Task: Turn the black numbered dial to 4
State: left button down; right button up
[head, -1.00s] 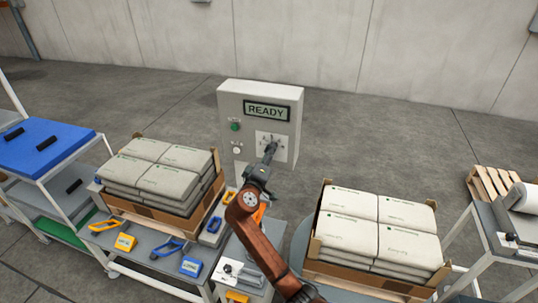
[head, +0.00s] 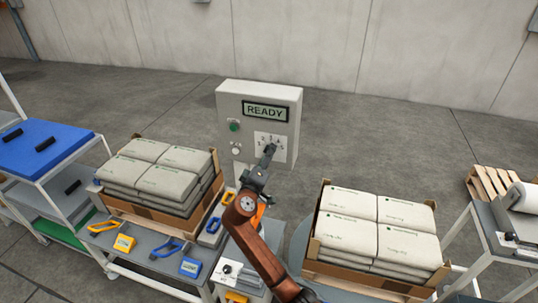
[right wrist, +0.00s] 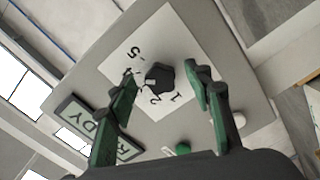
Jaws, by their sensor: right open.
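The black dial (right wrist: 160,77) sits on a white numbered plate (right wrist: 178,45) on the grey control box (head: 226,108). In the right wrist view 1, 2 and 5 can be read around it; a finger covers part of the scale, and I cannot tell where the dial points. My right gripper (right wrist: 162,78) is open, one finger on each side of the dial, with gaps visible. In the head view the right gripper (head: 269,152) is in front of the plate and hides the dial. My left gripper is not in view.
The box has a READY display (head: 265,111), a green button (head: 234,126) and a white button (head: 236,150) left of the plate. Boxes of sacks stand below left (head: 160,170) and right (head: 378,225). Clamps and small tools lie on the bench.

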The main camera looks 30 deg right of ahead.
jog(key=v, duration=1)
jog(key=shift+a, duration=0.25)
jog(key=shift+s, duration=0.1)
